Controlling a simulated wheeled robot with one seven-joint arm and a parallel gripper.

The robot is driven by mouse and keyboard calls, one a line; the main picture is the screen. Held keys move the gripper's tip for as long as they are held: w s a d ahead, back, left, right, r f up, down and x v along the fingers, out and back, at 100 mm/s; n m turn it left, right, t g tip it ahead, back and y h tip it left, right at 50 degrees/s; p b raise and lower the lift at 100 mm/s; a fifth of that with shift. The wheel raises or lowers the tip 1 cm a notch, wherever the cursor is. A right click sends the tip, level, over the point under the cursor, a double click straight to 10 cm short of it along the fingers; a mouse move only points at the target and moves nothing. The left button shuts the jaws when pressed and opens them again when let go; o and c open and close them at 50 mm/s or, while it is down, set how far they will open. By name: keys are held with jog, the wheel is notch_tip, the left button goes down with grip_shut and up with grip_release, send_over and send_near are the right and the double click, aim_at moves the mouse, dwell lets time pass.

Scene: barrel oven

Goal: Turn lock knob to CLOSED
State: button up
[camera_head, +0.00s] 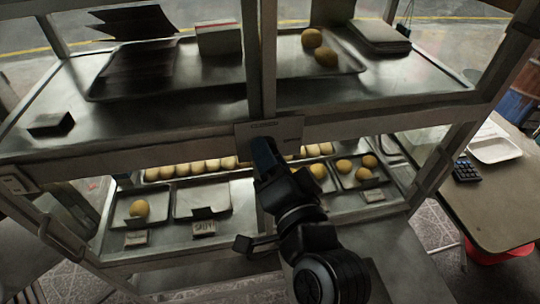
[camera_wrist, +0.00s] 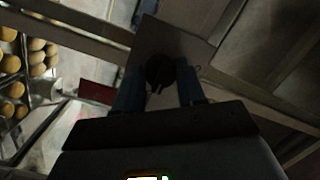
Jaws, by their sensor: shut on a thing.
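The lock knob (camera_wrist: 160,69) is a dark round piece with a small pointer, on a grey metal plate (camera_wrist: 172,35) in the wrist view. The blue fingers of my gripper (camera_wrist: 160,82) stand on either side of the knob and are shut on it. In the head view my gripper (camera_head: 263,148) reaches up to the plate (camera_head: 294,130) on the cabinet's front crossbar, and the knob is hidden behind it. The plate carries small lettering, too small to read surely, so the pointer's setting cannot be told.
The glass-and-metal cabinet has an upper shelf with trays (camera_head: 290,72) and a lower shelf with several round buns (camera_head: 139,208). A metal post (camera_head: 260,55) stands above the plate. A side table (camera_head: 495,205) with a calculator (camera_head: 465,170) is at the right.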

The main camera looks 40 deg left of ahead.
jog(key=shift+n, duration=0.3)
jog(key=shift+r+n+t+h+b, duration=0.15)
jog(key=shift+n+h+b, duration=0.45)
jog(key=shift+n, duration=2.05)
jog(key=shift+f+n+t+h+b, duration=0.2)
jog(key=shift+n+b, duration=0.65)
jog(key=shift+n, duration=1.75)
jog(key=shift+r+n+t+h+b, duration=0.2)
jog(key=shift+n+h+b, duration=0.4)
jog(key=shift+n, duration=2.05)
jog(key=o, duration=1.1)
jog(key=shift+c, duration=0.2)
